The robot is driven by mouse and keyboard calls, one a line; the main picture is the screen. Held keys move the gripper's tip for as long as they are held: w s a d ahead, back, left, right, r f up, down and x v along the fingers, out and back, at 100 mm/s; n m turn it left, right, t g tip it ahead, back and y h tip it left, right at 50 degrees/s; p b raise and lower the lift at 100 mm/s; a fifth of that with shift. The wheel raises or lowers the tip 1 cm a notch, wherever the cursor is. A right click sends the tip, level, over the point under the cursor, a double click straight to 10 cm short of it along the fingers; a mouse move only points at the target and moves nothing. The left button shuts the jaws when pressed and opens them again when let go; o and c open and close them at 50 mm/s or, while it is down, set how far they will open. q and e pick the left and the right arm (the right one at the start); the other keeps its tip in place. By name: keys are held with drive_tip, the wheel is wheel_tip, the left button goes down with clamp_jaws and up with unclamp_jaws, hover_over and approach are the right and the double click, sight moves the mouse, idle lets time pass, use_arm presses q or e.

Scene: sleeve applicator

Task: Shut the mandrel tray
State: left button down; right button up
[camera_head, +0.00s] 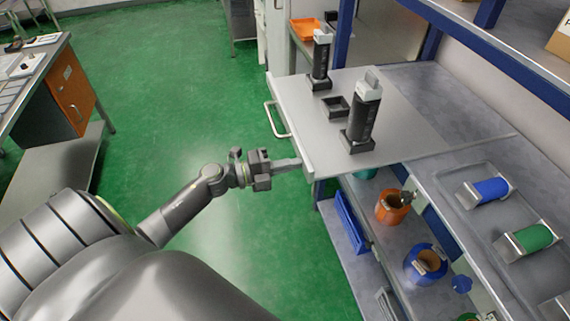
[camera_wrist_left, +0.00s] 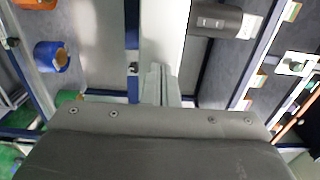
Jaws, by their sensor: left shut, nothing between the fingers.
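The mandrel tray (camera_head: 415,125), a flat grey slab, sticks out to the left from the shelf unit. A pale bar handle (camera_head: 273,122) is on its front edge. Two dark mandrels with grey tops, a nearer one (camera_head: 362,118) and a farther one (camera_head: 320,62), stand upright on it, with an empty dark square holder (camera_head: 336,107) between them. My left gripper (camera_head: 290,163) is shut and empty, its tips at the tray's front edge, on the near side of the handle. I cannot tell whether they touch. The tips also show in the left wrist view (camera_wrist_left: 158,85). My right gripper is not in view.
Below the tray, a lower shelf holds an orange pot (camera_head: 391,208) and a blue pot (camera_head: 426,262). A shallow tray with a blue roll (camera_head: 490,190) and a green roll (camera_head: 533,238) lies at right. Green floor (camera_head: 170,90) is open to the left. Blue posts frame the shelves.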

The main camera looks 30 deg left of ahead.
use_arm(q)
drive_tip(key=p, duration=0.1)
approach(387, 147)
drive_tip(key=x, duration=0.3)
drive_tip(key=b+x, duration=0.1)
drive_tip(key=x, duration=0.2)
drive_tip(key=b+x, duration=0.1)
drive_tip(key=x, duration=0.2)
drive_tip(key=shift+w+d+r, duration=0.2)
drive_tip(key=shift+w+r, duration=0.1)
drive_tip(key=shift+w+d, duration=0.15)
drive_tip(key=shift+r, duration=0.3)
